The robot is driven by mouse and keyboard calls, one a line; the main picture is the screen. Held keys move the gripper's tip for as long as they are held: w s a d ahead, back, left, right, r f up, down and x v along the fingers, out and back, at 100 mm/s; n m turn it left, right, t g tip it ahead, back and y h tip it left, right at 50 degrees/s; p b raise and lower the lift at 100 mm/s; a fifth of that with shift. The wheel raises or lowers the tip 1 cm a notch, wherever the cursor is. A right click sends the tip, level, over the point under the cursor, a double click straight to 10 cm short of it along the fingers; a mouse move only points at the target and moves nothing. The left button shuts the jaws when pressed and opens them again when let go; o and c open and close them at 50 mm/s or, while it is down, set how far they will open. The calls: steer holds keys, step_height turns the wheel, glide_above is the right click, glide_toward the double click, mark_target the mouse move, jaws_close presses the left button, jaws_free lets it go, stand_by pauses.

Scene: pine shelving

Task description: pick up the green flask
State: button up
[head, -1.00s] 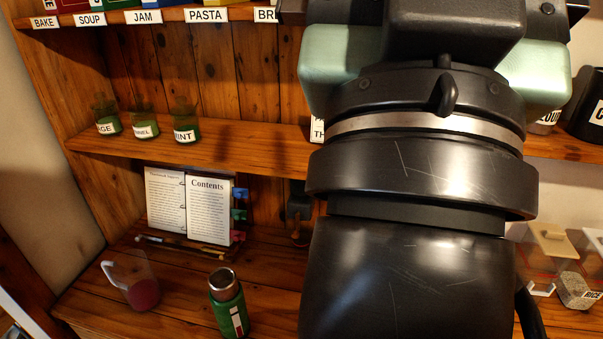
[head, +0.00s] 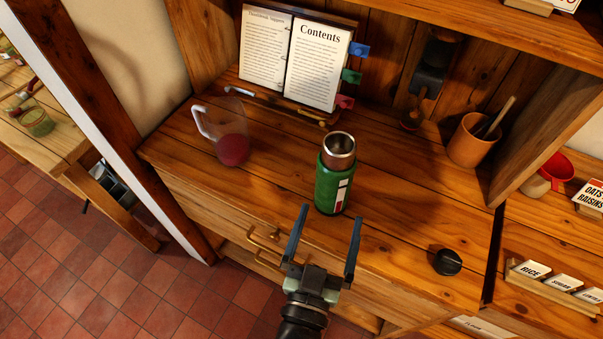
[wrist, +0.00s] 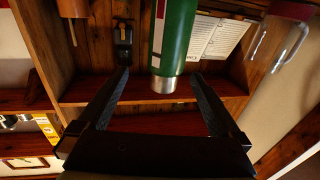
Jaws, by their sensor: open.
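The green flask (head: 333,176) stands upright on the wooden counter, with a steel rim at its top and a white and red label on its side. My gripper (head: 329,217) is open and empty, in front of the flask on the near side, with its two dark fingers pointing toward it. In the wrist view the flask (wrist: 178,40) appears upside down, ahead of and between the open fingers (wrist: 160,88). The flask looks apart from both fingers.
A clear jug with red contents (head: 229,135) stands left of the flask. An open book on a stand (head: 293,62) is behind. Brass handles (head: 262,245) are on the front below.

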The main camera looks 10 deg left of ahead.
mark_target(333, 191)
steer(key=w, duration=0.2)
steer(key=w+f, duration=0.1)
steer(key=w+f+p, duration=0.1)
steer(key=w, duration=0.1)
steer(key=shift+w+a, duration=0.15)
steer(key=shift+w, duration=0.15)
steer(key=shift+w+f+p, duration=0.2)
steer(key=shift+w+p, duration=0.35)
steer(key=shift+w, duration=2.45)
steer(key=c, duration=1.5)
steer(key=shift+r, duration=0.1)
jaws_close()
steer(key=shift+r, duration=0.1)
